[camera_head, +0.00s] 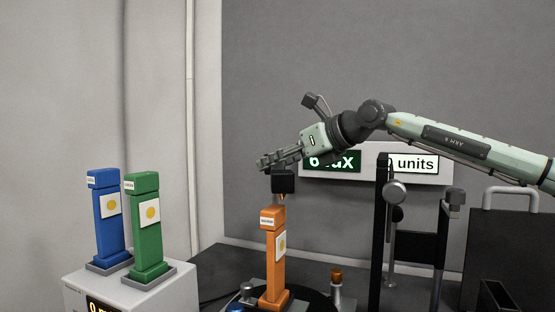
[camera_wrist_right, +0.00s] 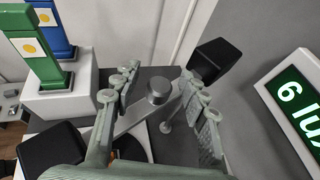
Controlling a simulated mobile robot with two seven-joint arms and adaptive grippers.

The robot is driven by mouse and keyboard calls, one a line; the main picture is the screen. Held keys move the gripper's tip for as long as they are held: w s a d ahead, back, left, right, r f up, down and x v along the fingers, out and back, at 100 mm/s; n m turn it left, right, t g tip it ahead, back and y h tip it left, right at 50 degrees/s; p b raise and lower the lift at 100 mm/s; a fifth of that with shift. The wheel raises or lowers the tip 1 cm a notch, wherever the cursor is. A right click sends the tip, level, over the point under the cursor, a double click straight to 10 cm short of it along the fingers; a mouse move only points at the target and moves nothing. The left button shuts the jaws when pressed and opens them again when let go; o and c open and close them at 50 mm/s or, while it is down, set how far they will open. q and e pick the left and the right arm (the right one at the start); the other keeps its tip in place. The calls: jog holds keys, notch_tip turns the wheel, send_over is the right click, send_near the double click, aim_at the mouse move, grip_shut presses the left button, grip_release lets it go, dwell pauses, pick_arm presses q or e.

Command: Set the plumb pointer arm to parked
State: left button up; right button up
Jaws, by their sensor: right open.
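My right gripper (camera_head: 268,161) is in the head view above the orange tower, its fingers pointing left and close to a black block (camera_head: 283,181). In the right wrist view the gripper (camera_wrist_right: 152,100) is open, its two fingers spread apart. Between and beyond them shows a grey bar (camera_wrist_right: 137,115) with a round grey knob (camera_wrist_right: 159,88), which looks like the pointer arm; the fingers do not visibly hold it. In the head view a grey knob (camera_head: 247,289) stands left of the orange tower's foot. The pointer's markings are not readable. My left gripper is out of view.
The orange tower (camera_head: 272,262) stands on a dark round base. A blue tower (camera_head: 108,222) and a green tower (camera_head: 146,225) stand on a white box (camera_head: 165,291) at left. A lit display (camera_head: 336,164) hangs behind. Black posts and a dark case (camera_head: 505,240) stand at right.

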jog(key=shift+c, duration=0.5)
grip_shut()
